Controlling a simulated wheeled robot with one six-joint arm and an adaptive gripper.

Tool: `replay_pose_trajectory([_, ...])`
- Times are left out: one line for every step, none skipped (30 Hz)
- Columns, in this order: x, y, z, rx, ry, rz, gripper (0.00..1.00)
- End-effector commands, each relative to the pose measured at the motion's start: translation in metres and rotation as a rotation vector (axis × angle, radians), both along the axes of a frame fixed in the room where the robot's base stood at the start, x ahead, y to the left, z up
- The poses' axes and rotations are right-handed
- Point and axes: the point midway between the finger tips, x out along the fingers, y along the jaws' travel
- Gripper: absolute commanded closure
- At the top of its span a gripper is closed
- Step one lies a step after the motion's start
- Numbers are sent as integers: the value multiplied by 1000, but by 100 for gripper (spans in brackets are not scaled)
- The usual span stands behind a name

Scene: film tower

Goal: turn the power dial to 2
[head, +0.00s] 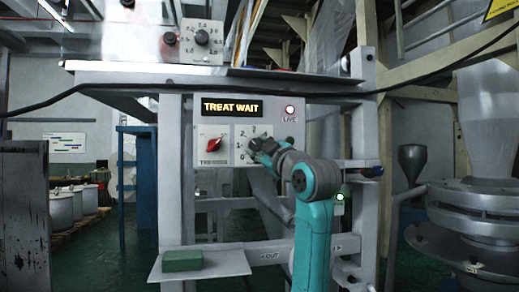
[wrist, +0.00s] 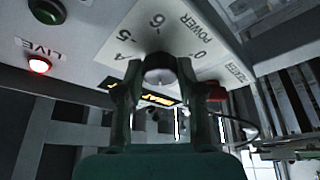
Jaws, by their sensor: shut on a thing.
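The power dial (wrist: 159,62) is a grey round knob on a white plate marked POWER with a ring of numbers. My gripper (wrist: 160,76) is shut on it in the wrist view, one finger on each side. In the head view my gripper (head: 257,147) covers the knob on the control panel (head: 287,134); digits on the left of its plate (head: 241,132) still show. I cannot make out where the dial's pointer stands.
A red knob (head: 213,145) sits just left of the power dial. The amber display (head: 232,107) reads TREAT WAIT. A red LIVE lamp (head: 290,109) is lit. A lower shelf (head: 228,264) holds a green block (head: 182,261). Another dial (head: 202,37) is higher up.

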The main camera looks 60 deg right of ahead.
Motion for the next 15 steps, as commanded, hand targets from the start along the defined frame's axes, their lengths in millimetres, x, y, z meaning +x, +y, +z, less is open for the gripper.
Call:
replay_pose_trajectory([0,0,0,0,2,0,97])
replay_pose_trajectory([0,0,0,-1,3,0,97])
replay_pose_trajectory([0,0,0,-1,3,0,97])
replay_pose_trajectory([0,0,0,-1,3,0,97])
replay_pose_trajectory([0,0,0,-1,3,0,97])
replay_pose_trajectory([0,0,0,-1,3,0,97])
replay_pose_trajectory([0,0,0,-1,3,0,97])
replay_pose_trajectory([0,0,0,-1,3,0,97])
replay_pose_trajectory([0,0,0,0,2,0,97])
replay_pose_trajectory([0,0,0,0,2,0,97])
replay_pose_trajectory([0,0,0,0,2,0,54])
replay_pose_trajectory([0,0,0,0,2,0,44])
replay_pose_trajectory([0,0,0,0,2,0,37])
replay_pose_trajectory([0,0,0,0,2,0,37])
replay_pose_trajectory([0,0,0,0,2,0,37])
